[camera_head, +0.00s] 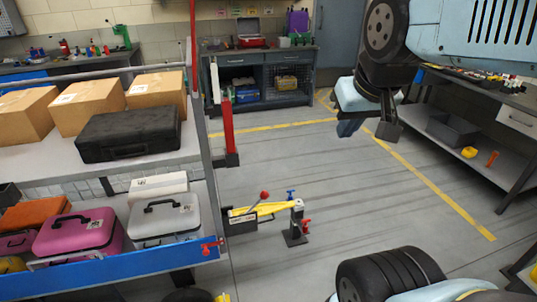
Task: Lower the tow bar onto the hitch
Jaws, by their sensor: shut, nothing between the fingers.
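The yellow tow bar (262,209) reaches out from the low end of the shelf cart on the left. A lever with a red knob (264,195) rises from it. The bar's far end is close to the top of the hitch (297,222), a short grey post with a blue handle on top and a red one on its side. Whether the bar's end touches the hitch I cannot tell.
The cart (110,283) carries boxes and cases and has a red-and-white upright (228,125) at its end. A workbench (265,85) stands at the back, another (460,140) at the right. The floor right of the hitch is clear, with yellow lines.

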